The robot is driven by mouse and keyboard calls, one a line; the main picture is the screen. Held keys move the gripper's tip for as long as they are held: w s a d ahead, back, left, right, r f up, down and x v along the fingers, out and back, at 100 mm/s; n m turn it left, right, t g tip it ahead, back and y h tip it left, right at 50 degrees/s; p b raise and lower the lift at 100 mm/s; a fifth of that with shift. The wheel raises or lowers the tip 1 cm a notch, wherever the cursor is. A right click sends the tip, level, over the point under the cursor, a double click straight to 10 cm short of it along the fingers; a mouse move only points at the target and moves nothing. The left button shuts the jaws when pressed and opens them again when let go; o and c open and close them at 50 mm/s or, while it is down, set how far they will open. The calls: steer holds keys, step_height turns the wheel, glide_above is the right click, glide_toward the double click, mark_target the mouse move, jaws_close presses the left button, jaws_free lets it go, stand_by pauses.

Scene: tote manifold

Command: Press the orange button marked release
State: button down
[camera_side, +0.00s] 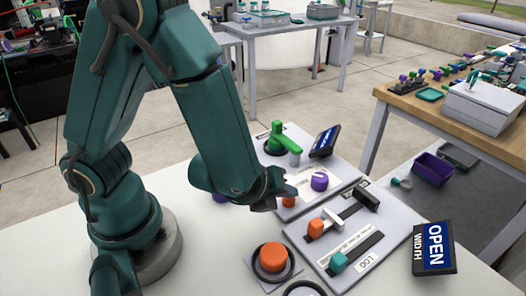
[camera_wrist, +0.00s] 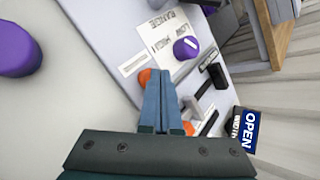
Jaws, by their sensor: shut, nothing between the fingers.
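A small orange button (camera_side: 289,201) on the grey panel sits right below my gripper (camera_side: 288,190), partly hidden by it. In the wrist view an orange piece (camera_wrist: 145,76) shows beside the shut fingertips (camera_wrist: 162,74), mostly behind them; I cannot tell if they touch. A larger round orange button (camera_side: 272,259) in a dark ring stands nearer the front. No release marking is readable on either. My gripper is shut and empty, low over the panel.
A purple knob (camera_side: 319,181) and a green lever (camera_side: 282,137) stand on the rear panel. A display reading OPEN (camera_side: 433,248) stands front right. The white tabletop (camera_side: 215,262) is clear at front left.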

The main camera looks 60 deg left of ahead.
mark_target(286, 202)
stand_by(0.4)
steer(key=shift+r, duration=0.85)
steer(key=shift+r, duration=2.5)
steer(key=s+a+r+n+g+y, duration=0.15)
steer(key=s+a+r+n, duration=0.4)
steer(key=a+n, duration=0.65)
steer(key=s+d+r+n+g+h, duration=0.1)
steer(key=s+d+n+g+h, duration=0.1)
steer(key=s+d+n, duration=0.4)
steer(key=d+n+h, duration=0.1)
steer(key=d+n, duration=0.2)
steer(key=n, duration=0.3)
steer(key=shift+d+n, duration=0.2)
steer(key=shift+n, duration=0.1)
